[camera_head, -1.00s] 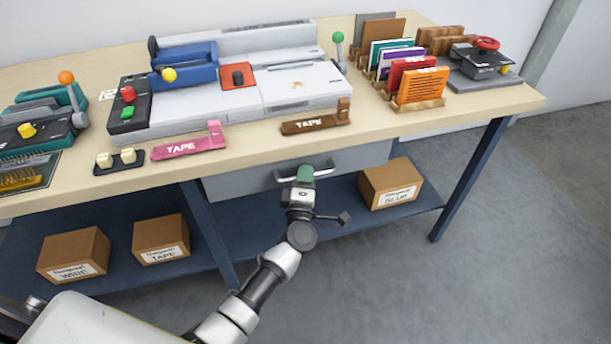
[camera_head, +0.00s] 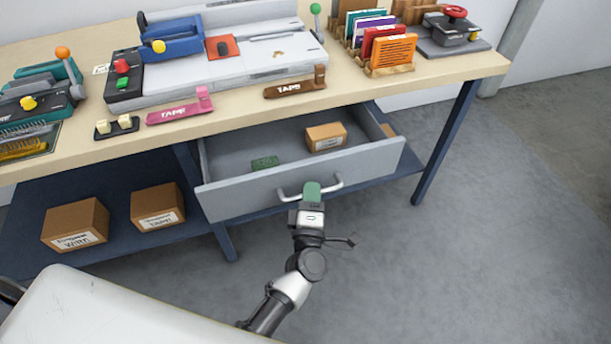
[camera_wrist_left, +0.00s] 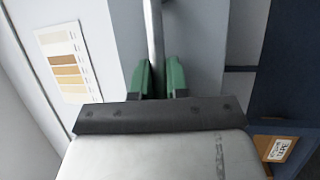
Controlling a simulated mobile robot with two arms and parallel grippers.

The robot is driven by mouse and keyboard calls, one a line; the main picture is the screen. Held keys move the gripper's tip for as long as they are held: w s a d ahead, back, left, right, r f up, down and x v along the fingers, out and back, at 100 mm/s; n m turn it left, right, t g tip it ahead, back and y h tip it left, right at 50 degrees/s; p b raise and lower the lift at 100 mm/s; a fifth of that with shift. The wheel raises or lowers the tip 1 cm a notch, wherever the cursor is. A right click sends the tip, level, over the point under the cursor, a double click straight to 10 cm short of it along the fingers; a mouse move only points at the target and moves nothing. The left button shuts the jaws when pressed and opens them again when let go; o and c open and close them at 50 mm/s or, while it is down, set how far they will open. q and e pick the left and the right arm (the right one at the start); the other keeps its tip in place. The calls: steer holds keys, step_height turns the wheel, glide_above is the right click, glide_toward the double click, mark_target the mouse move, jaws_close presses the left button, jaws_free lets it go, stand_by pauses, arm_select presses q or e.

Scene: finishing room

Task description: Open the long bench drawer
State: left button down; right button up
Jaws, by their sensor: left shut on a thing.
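The long grey bench drawer (camera_head: 232,200) is pulled well out from under the bench top, and its inside shows in the head view. A small brown box (camera_head: 326,137) and a green item (camera_head: 265,163) lie in it. My left gripper (camera_head: 312,190) is shut on the middle of the drawer's pale bar handle (camera_head: 331,186). In the left wrist view the green fingertips (camera_wrist_left: 159,78) sit on both sides of the handle bar (camera_wrist_left: 153,35). My right gripper is not in view.
The wooden bench top (camera_head: 245,112) carries a white machine, tape holders and a card rack (camera_head: 390,55). Two boxes, one of them the wire box (camera_head: 76,225), stand on the blue lower shelf. A blue bench leg (camera_head: 445,145) stands to the right. Grey floor in front is clear.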

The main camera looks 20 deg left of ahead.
arm_select(q)
steer(key=shift+s+d, duration=0.55)
steer(key=shift+s, duration=0.3)
steer(key=c, duration=1.1)
jaws_free()
steer(key=shift+c, duration=0.2)
steer(key=v, duration=1)
steer(key=shift+s+b, duration=0.3)
steer(key=shift+s, duration=0.05)
steer(key=shift+d+f, duration=0.1)
steer(key=shift+f, duration=0.05)
